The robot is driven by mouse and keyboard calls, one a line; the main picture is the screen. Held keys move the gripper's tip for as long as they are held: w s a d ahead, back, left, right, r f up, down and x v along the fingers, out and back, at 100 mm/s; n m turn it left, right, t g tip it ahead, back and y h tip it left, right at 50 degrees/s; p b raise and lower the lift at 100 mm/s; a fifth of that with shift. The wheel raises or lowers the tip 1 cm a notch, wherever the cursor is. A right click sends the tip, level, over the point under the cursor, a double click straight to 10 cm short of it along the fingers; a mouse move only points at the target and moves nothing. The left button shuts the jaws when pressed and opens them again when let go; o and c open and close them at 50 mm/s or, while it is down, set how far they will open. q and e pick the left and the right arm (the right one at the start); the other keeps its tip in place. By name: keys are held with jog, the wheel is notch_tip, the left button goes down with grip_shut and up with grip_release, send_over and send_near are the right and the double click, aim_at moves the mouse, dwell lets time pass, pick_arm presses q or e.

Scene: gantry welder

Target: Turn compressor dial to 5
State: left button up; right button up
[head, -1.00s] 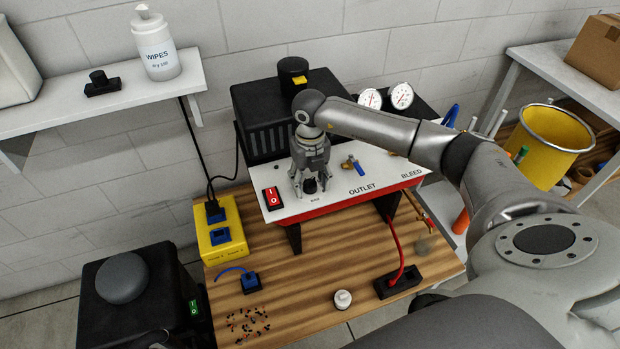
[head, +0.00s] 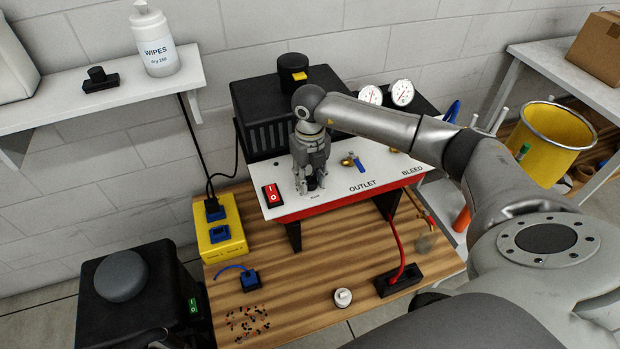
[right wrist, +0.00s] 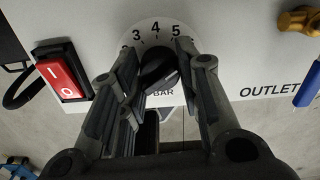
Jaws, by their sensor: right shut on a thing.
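The compressor panel (head: 343,183) is white with a red front edge. My right gripper (head: 309,186) points down at its left part, shut on the black dial (right wrist: 158,69). In the right wrist view the fingers stand on both sides of the dial. The numbers 3, 4 and 5 show on the white scale (right wrist: 155,30) above it; the outer numbers are partly hidden by the fingers. "BAR" is printed below. I cannot tell which number the dial's mark points at. My left gripper is not clearly in view.
A red rocker switch (head: 272,194) sits left of the dial. The blue-handled outlet valve (head: 354,162) is to its right. Two gauges (head: 402,92) stand behind, partly beside my arm. A yellow socket box (head: 220,232) and a white cap (head: 343,298) are on the wooden bench (head: 300,285).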

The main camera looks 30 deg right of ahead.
aim_at(310, 177)
jog(key=n+b, duration=0.2)
jog(key=shift+n, duration=0.4)
jog(key=shift+n+b, duration=0.5)
jog(key=shift+n, duration=0.4)
jog(key=o, duration=1)
jog(key=shift+r, duration=0.15)
notch_tip(310, 177, up, 12)
jog(key=shift+f, duration=0.1)
